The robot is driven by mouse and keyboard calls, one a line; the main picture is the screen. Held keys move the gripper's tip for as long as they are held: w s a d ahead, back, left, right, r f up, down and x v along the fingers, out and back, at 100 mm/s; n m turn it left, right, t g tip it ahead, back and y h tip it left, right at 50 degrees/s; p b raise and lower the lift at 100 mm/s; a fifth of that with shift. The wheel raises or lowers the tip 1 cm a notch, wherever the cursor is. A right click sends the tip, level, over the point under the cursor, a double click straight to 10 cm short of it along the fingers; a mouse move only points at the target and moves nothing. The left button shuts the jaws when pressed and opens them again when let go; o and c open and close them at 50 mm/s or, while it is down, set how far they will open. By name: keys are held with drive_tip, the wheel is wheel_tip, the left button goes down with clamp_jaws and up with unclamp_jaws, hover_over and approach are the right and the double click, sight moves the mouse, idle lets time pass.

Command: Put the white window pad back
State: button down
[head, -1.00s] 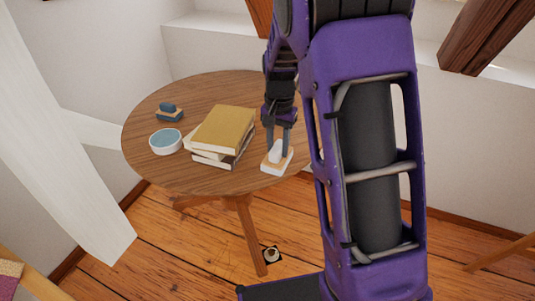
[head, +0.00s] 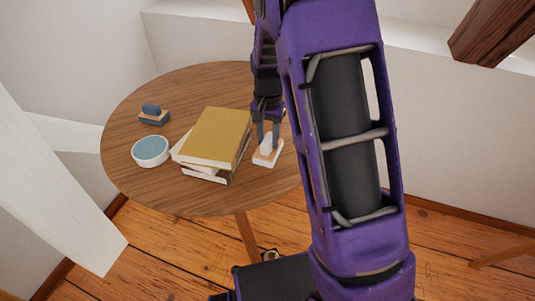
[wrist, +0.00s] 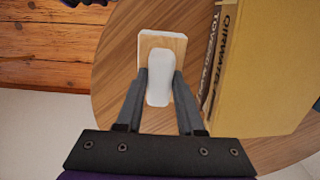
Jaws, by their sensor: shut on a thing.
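The white window pad has a white grip on a wooden plate with a white layer beneath. It is at the right part of the round wooden table (head: 205,85), right of the books, in the head view (head: 268,156). In the wrist view the white window pad (wrist: 158,82) lies between my fingers. My gripper (head: 267,138) points down and is shut on its white grip; it also shows in the wrist view (wrist: 160,82). I cannot tell whether the pad touches the tabletop.
A stack of books (head: 215,140) stands close left of the pad. A white bowl with a blue inside (head: 150,151) and a blue pad with a wooden plate (head: 153,114) are at the table's left. Bare tabletop lies behind the books.

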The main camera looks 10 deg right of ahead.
sight(268, 139)
wheel_tip(268, 139, down, 5)
drive_tip(key=shift+b, duration=0.4)
drive_tip(key=c, duration=0.5)
unclamp_jaws()
wheel_tip(268, 139, up, 12)
drive_tip(key=shift+r+p, duration=0.1)
drive_tip(key=shift+p, duration=1)
